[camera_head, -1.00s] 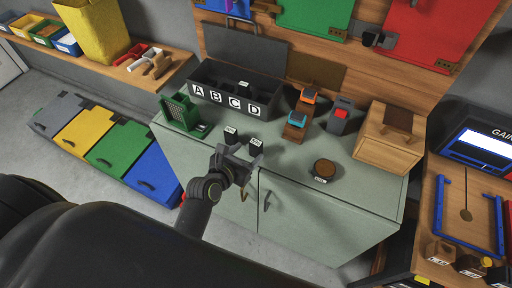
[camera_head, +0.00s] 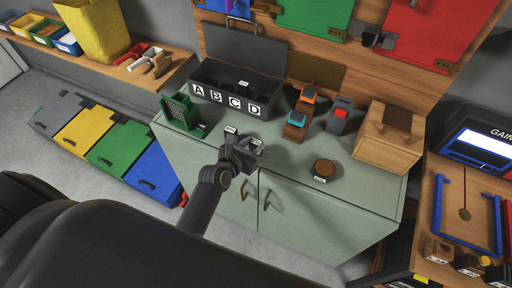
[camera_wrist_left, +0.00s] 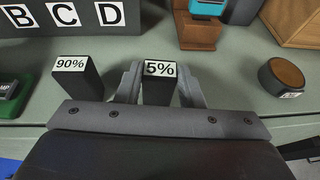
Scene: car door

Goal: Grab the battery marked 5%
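The battery marked 5% (camera_wrist_left: 159,72) is a black upright block with a white top label. In the left wrist view it stands between the two fingers of my left gripper (camera_wrist_left: 161,84), with little room on either side; firm contact cannot be made out. In the head view my left gripper (camera_head: 243,148) is at the front of the green cabinet top and partly hides this battery (camera_head: 257,143). A second black battery, marked 90% (camera_wrist_left: 75,72), stands just left of the gripper, outside the fingers; it shows in the head view (camera_head: 230,131). My right gripper is not in view.
A black box lettered A to D (camera_head: 238,104) stands behind the batteries. A green charger-like unit (camera_head: 180,113) is at the left. A round brown-topped button (camera_head: 324,168) is to the right. Orange and blue-topped blocks and a wooden box (camera_head: 387,140) stand further right.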

